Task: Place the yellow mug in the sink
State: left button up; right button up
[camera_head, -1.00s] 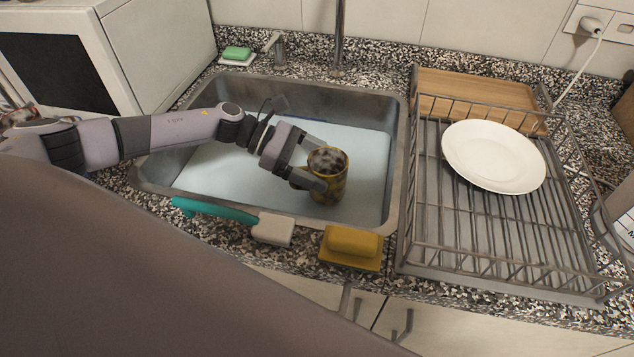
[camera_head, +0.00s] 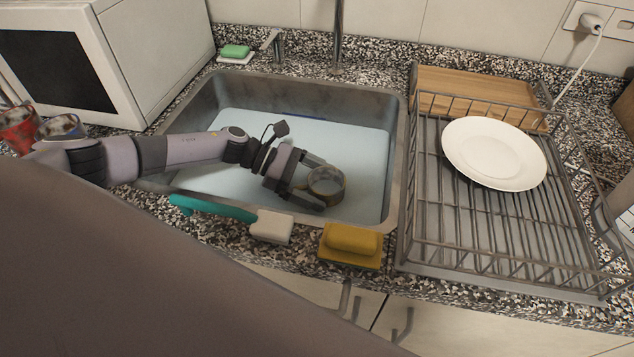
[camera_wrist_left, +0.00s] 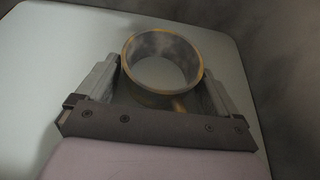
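The yellow mug (camera_head: 338,194) is low inside the steel sink (camera_head: 398,150), near the front right of its pale bottom. It looks dark and brownish yellow, with its opening facing up and somewhat tilted in view. My left gripper (camera_head: 321,184) reaches into the sink from the left, with one finger on each side of the mug. In the left wrist view the mug's round rim (camera_wrist_left: 197,62) sits between the fingers, which appear to touch its sides. Whether the mug's base rests on the sink bottom is hidden. My right gripper is out of view.
A teal-handled brush (camera_head: 215,208) and a yellow sponge (camera_head: 351,240) lie along the sink's front edge. A dish rack (camera_head: 430,225) with a white plate (camera_head: 493,154) stands at right. A faucet (camera_head: 338,40) rises behind. The sink's back half is clear.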

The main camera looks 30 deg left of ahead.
pick_arm(q)
jog(key=shift+r, duration=0.1)
jog(key=shift+r, duration=0.15)
jog(key=b+v, duration=0.2)
jog(key=v, duration=1)
jog(key=shift+b, duration=0.35)
